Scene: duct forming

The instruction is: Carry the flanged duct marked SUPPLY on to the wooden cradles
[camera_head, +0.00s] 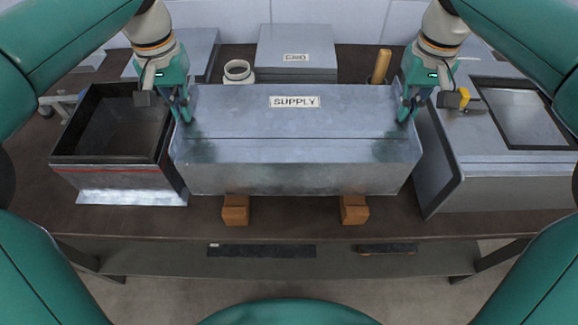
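The flanged duct marked SUPPLY (290,150) is a long grey sheet-metal box in the middle of the table, lying level across the picture. Two wooden cradles (236,212) (354,212) show their front ends below its lower front edge; the rest of them is hidden under the duct. I cannot tell whether the duct touches them. My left gripper (183,112) is at the duct's left end, its fingers closed about the upper flange edge. My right gripper (405,110) holds the upper flange edge at the right end in the same way.
An open dark-rimmed duct (115,180) stands close to the left. Another grey duct with a dark flange (500,185) stands close to the right. Behind are a labelled stack of sheets (297,45), a white collar (238,71) and a wooden mallet-like handle (381,66). The table front (295,222) is clear.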

